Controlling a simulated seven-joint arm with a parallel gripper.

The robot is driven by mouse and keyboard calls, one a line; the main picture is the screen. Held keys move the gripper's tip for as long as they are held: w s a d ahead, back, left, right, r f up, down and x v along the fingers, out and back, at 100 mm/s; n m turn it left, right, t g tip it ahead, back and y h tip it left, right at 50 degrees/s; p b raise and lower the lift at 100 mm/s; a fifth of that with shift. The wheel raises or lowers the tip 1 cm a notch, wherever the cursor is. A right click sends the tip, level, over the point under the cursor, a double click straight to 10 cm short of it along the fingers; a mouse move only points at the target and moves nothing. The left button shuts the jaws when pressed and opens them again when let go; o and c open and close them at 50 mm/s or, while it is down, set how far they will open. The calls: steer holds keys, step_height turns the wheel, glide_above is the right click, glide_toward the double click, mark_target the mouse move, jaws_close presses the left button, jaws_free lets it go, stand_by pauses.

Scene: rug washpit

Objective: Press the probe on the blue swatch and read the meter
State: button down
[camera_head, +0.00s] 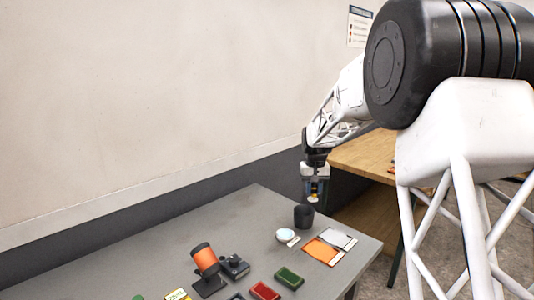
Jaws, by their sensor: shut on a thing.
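My gripper (315,183) is over the far right part of the grey table, above and just behind a dark cup. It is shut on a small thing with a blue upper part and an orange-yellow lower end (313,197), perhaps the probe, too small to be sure. An orange swatch (319,250) and a pale grey swatch (338,239) lie on a white-edged card at the table's right side. I cannot make out a blue swatch. I cannot tell which thing is the meter; a small black device (234,266) stands near the front middle, with no readable display.
The dark cup (304,216) and a white round dish (285,236) stand left of the swatches. An orange cylinder (205,259) leans on a black stand. The grey table's (220,220) back middle is clear; a wooden table (366,153) stands behind.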

steer(key=shift+w+d+r, duration=0.2)
steer(key=shift+w+d, duration=0.25)
steer(key=shift+d, duration=0.35)
